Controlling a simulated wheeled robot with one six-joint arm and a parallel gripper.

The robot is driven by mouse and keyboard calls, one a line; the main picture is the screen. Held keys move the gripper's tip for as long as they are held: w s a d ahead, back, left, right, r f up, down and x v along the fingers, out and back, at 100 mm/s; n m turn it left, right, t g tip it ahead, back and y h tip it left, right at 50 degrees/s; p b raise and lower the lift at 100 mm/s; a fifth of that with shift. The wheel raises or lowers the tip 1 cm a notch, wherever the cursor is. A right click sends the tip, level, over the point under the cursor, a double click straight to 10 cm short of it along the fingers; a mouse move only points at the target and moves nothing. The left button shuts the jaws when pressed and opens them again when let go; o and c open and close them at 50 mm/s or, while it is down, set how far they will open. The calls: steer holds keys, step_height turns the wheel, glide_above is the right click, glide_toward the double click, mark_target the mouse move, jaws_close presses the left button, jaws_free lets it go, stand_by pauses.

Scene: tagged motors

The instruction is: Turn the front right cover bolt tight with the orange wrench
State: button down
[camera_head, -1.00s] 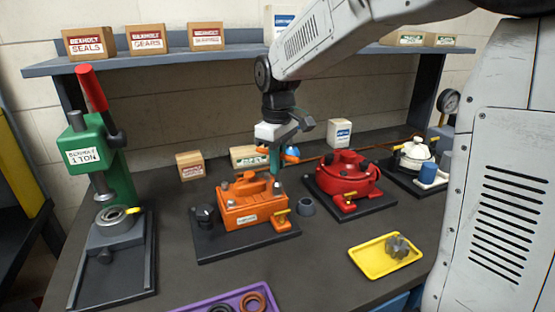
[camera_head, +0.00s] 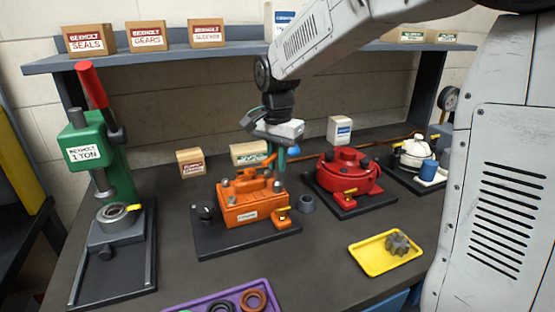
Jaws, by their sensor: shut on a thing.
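The orange motor (camera_head: 250,208) stands on a dark base plate, with several grey bolts on its cover. The front right cover bolt (camera_head: 278,187) shows at the cover's right end. My gripper (camera_head: 279,150) points down over the cover's right side, shut on the orange wrench (camera_head: 268,161). Only a small orange part of the wrench shows, left of a teal upright piece below the gripper. I cannot tell whether the wrench's lower end is seated on the bolt.
A yellow tray (camera_head: 378,256) holds a grey part. A purple tray (camera_head: 200,305) is at the front, the green press (camera_head: 95,150) at left. The shelf (camera_head: 160,58) runs behind.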

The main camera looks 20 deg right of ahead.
steer(key=m, duration=0.8)
steer(key=shift+f+m, duration=0.1)
steer(key=shift+m, duration=0.3)
steer(key=shift+n, duration=0.6)
steer(key=shift+r, duration=1)
steer(key=shift+r, duration=2.55)
